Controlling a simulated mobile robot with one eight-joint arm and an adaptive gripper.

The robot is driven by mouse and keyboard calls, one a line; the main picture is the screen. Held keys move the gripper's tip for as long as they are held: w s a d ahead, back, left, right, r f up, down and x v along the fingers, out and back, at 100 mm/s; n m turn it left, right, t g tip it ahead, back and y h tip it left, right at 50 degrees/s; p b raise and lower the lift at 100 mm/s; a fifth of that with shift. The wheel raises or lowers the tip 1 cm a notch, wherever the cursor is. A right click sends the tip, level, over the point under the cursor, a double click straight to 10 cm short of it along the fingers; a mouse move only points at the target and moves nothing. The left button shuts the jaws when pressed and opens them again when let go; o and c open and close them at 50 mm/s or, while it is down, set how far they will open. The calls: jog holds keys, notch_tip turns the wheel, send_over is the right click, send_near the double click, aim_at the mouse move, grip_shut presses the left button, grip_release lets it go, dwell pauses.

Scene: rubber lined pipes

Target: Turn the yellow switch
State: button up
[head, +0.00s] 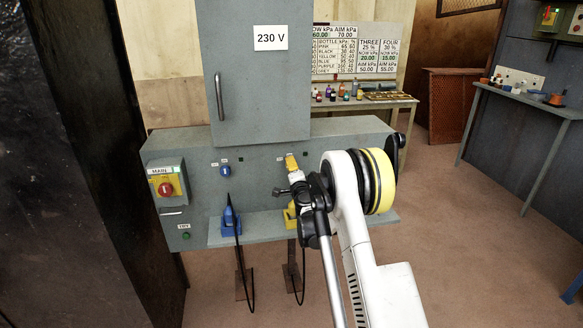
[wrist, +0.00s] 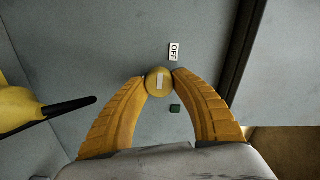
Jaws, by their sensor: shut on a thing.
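The yellow switch (wrist: 158,83) is a round knob with a white line on its face, on the grey cabinet panel. My gripper (wrist: 159,80) is shut on it, with one yellow finger tip at each side. The white line runs roughly up and down in the wrist view. An OFF label (wrist: 174,52) is above and right of the knob, and a small dark green square (wrist: 175,108) is below it. In the head view my yellow gripper fingers (head: 291,163) are at the panel, and the switch is hidden there.
A yellow tool (head: 290,214) and a blue tool (head: 230,222) with black cords stand on the ledge below. A blue knob (head: 225,170) is left on the panel, and a red main switch (head: 166,188) is farther left. The 230 V cabinet (head: 254,85) rises above.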

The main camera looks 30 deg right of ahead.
jog(key=shift+n, duration=0.3)
jog(key=o, duration=1.2)
jog(key=v, duration=1.2)
jog(key=shift+r, duration=0.15)
